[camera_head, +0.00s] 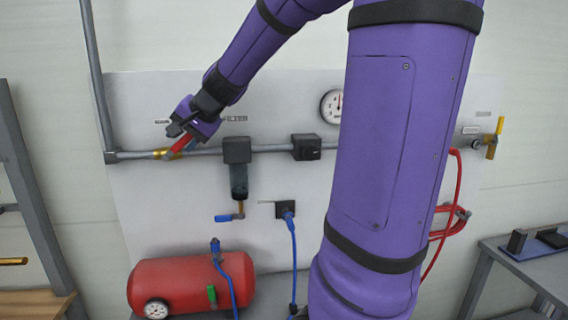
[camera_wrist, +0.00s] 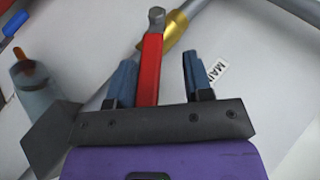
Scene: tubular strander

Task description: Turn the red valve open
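The red valve handle (camera_head: 181,143) sits on a brass valve body (camera_head: 163,154) on the grey pipe at the left of the wall panel. In the wrist view the red handle (camera_wrist: 150,70) runs up from between my fingers to a grey end by the brass body (camera_wrist: 175,30). My gripper (camera_head: 178,132) is at the handle. In the wrist view my gripper (camera_wrist: 157,64) is open, with one finger on each side of the handle. The handle is close to the left finger; a clear gap shows on the right. The handle's lower end is hidden by my gripper.
The grey pipe (camera_head: 270,148) runs across the panel with a dark filter unit (camera_head: 238,150) right of the valve. A gauge (camera_head: 332,106) is partly behind my arm. A red tank (camera_head: 185,285) stands below. A label (camera_wrist: 217,72) lies beside the right finger.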

